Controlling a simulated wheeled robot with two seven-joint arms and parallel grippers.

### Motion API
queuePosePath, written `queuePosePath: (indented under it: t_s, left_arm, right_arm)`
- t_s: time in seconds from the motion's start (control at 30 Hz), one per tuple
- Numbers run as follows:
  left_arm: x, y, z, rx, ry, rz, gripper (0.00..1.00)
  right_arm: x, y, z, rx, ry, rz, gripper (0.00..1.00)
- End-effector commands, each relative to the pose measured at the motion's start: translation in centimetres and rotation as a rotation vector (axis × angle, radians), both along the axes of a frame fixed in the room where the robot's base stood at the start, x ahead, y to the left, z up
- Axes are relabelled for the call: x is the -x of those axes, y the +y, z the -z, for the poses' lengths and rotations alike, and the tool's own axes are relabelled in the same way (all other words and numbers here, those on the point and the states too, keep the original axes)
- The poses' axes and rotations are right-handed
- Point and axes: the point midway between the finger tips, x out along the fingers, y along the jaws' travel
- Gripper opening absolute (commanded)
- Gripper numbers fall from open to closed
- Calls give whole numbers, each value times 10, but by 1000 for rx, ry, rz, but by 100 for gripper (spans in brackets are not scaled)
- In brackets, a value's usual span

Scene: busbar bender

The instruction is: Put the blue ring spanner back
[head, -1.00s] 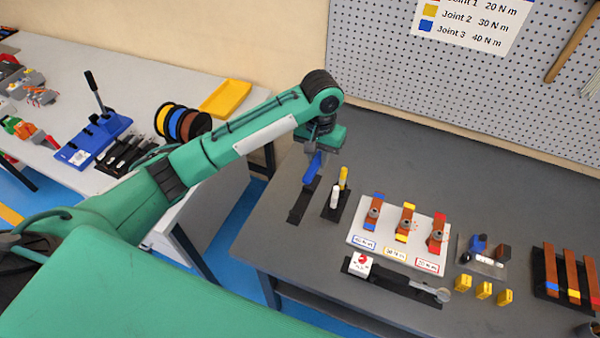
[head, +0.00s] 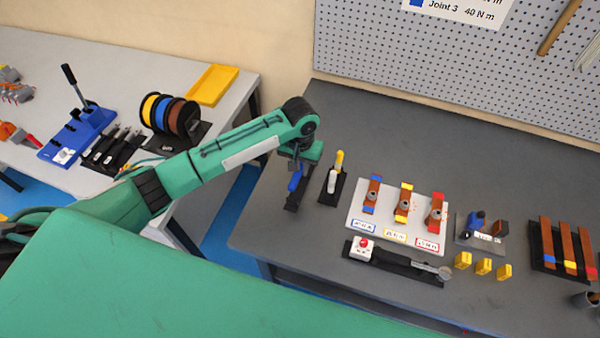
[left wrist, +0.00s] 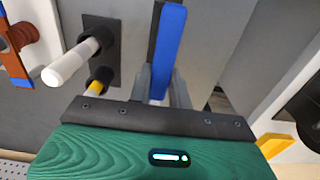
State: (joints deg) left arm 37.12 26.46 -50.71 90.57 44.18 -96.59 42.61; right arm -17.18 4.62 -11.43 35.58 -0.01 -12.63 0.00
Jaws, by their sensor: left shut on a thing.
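The blue ring spanner (head: 295,181) is held by my left gripper (head: 299,168) over the left end of the dark bench. The spanner's blue handle (left wrist: 168,48) stands out between the fingers in the left wrist view. My left gripper (left wrist: 158,88) is shut on it there. A black rest (head: 292,204) lies on the bench right below the spanner, partly hidden by it. I cannot tell whether the spanner touches the rest. The spanner's ring end is not clear. My right gripper is in neither view.
A black holder with a white and a yellow-topped marker (head: 332,182) stands close to the right of my gripper. A white board (head: 352,220) with three joints is further right. A torque wrench (head: 410,265) lies in front. A pegboard (head: 450,70) stands behind the bench.

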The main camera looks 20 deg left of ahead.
Motion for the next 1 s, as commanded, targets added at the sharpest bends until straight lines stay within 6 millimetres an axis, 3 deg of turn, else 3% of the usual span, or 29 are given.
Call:
queuePosePath:
  t_s: [0.17, 0.4, 0.93, 0.97, 1.0]
  left_arm:
    - [0, 0, 13, 0, -1, -1, 0]
    - [0, 0, 47, 0, 0, 0, 0]
    - [-1, 0, 57, 0, -2, -1, 0]
    - [-1, 0, 57, 0, -2, 0, 24]
    - [-1, 0, 57, 0, -2, 0, 32]
  right_arm:
    - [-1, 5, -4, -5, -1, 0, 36]
    - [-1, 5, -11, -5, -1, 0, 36]
    - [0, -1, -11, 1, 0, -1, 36]
    - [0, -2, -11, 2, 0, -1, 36]
    - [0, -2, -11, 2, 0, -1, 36]
